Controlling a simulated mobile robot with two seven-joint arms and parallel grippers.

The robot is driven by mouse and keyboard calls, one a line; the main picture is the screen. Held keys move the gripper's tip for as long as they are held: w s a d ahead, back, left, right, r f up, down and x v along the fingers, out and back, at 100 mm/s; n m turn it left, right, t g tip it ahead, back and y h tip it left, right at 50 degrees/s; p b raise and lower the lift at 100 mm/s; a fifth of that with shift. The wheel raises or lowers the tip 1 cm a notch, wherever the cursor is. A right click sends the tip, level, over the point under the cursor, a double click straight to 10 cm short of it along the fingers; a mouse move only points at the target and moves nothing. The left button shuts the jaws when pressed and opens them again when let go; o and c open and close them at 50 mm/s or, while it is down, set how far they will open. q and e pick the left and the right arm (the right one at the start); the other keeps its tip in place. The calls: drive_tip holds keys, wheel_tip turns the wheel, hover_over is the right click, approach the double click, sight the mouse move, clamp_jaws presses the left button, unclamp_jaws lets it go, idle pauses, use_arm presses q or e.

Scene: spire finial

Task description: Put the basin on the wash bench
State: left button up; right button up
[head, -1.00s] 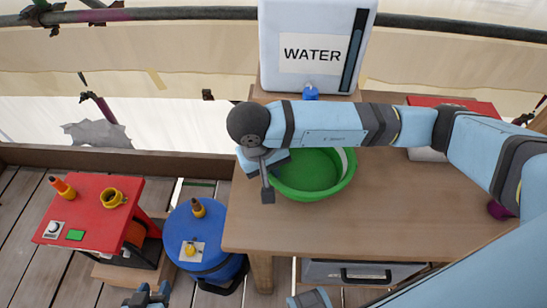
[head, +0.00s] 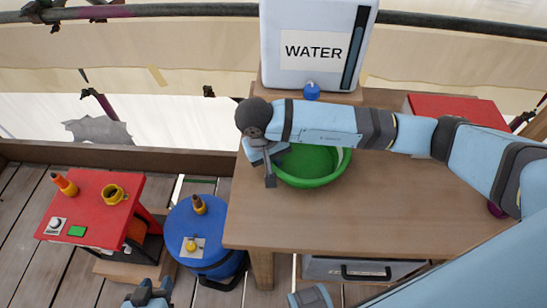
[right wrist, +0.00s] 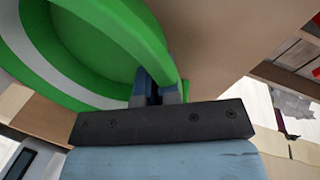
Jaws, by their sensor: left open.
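The green basin (head: 315,165) is upright over the left back part of the wooden wash bench (head: 400,215), below the water container's blue tap. I cannot tell whether its base touches the bench top. My right gripper (head: 272,166) is at the basin's left rim, with its arm crossing above and hiding the basin's back edge. In the right wrist view, the fingers (right wrist: 157,90) are close together around the rim of the basin (right wrist: 85,50). My left gripper (head: 150,294) is open and empty at the bottom left, low in front of the blue drum and away from the bench.
A white water container (head: 312,45) stands at the bench's back. A red-topped box (head: 455,108) is at the back right, partly behind my arm. A red stool (head: 95,205) with small items and a blue drum (head: 195,235) stand left. The bench's front is clear.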

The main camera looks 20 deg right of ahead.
drive_tip(key=o, duration=0.4)
drive_tip(key=v, duration=1.2)
drive_tip(key=shift+r, duration=0.15)
